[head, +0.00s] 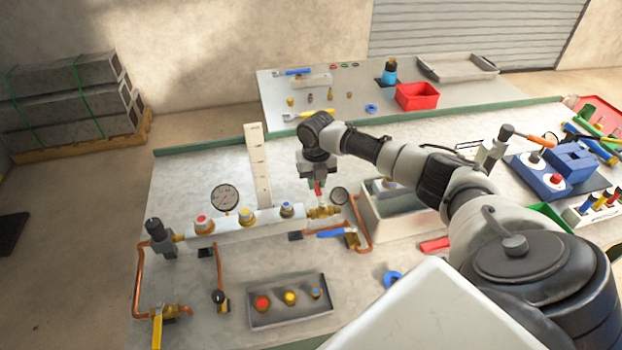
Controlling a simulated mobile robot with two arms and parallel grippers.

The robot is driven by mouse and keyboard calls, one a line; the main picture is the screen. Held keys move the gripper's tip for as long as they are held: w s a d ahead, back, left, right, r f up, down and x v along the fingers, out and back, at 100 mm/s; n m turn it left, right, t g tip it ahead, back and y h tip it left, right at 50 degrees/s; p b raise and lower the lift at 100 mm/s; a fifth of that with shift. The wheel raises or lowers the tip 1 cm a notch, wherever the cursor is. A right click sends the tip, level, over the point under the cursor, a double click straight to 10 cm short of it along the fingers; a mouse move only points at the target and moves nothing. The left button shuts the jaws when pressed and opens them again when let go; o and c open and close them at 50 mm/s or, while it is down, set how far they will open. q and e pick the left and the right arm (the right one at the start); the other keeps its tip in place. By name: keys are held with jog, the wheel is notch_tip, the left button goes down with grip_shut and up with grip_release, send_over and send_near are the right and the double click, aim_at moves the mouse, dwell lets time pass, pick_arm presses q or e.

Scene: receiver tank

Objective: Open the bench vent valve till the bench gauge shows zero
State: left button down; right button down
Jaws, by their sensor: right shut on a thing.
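My right gripper (318,188) reaches down over the right end of the manifold and is shut on a small red handle (319,190). The handle sits above a brass valve (322,212), which looks like the vent valve; the gripper partly hides it. A smaller dark-rimmed gauge (340,195) is just right of the gripper. Both are too small to read. I cannot tell which is the bench gauge. My left gripper is not in view.
The manifold (248,226) carries several coloured-top fittings. A blue-handled valve (334,233) lies close in front of the gripper. A yellow-handled valve (170,313) is at the front left. A grey tray (290,311) of knobs is in front, and a grey bin (385,225) is at right.

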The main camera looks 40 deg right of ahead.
aim_at(316, 184)
jog(key=shift+w+r, duration=0.1)
dwell(0.3)
jog(key=c, duration=1.1)
grip_release()
jog(key=shift+o, duration=0.2)
notch_tip(316, 184, up, 11)
jog(key=b, duration=0.2)
jog(key=shift+f, duration=0.2)
